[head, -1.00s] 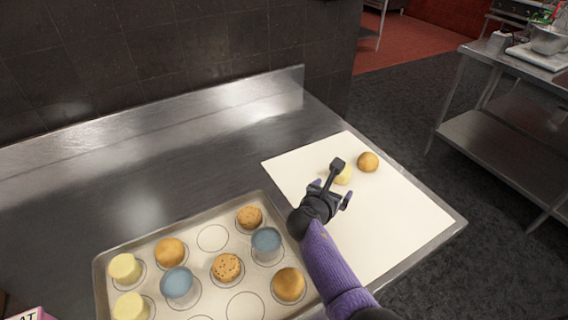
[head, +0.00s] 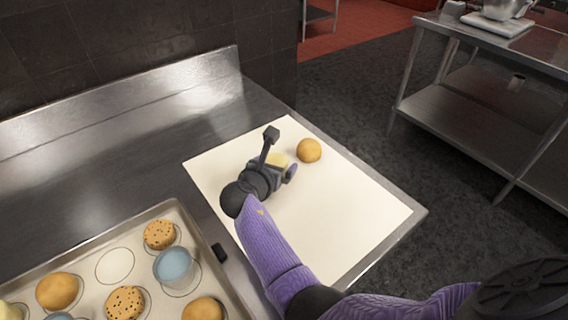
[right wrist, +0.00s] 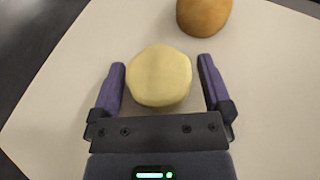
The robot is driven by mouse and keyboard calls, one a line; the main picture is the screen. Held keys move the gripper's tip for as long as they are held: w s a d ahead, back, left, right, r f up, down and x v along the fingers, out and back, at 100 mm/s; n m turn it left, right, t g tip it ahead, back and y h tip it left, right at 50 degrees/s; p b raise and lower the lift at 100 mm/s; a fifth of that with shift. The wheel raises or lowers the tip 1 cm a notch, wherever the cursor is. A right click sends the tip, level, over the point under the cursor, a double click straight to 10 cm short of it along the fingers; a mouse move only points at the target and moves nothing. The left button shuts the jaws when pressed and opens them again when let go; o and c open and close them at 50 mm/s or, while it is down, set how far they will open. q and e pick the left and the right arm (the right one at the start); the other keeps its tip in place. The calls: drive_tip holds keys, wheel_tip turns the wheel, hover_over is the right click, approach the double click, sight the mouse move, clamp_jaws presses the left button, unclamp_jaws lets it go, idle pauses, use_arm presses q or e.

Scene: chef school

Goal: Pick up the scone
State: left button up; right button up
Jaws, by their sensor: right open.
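The pale yellow scone (head: 279,159) lies on the white sheet, partly hidden behind my right gripper (head: 281,153) in the head view. In the right wrist view the scone (right wrist: 159,76) shows whole as a smooth, pale round. My right gripper (right wrist: 161,66) is open, with one finger on each side of the scone and a visible gap to both. Nothing is held. My left gripper is not in view.
A golden round bun (head: 309,150) sits just beyond the scone on the white sheet (head: 350,215). A baking tray (head: 205,238) with cookies, buns and blue-topped cups stands at the lower left. The sheet's right part is clear up to the counter edge.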

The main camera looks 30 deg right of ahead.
drive_tip(key=shift+a+r, duration=0.1)
drive_tip(key=c, duration=1.1)
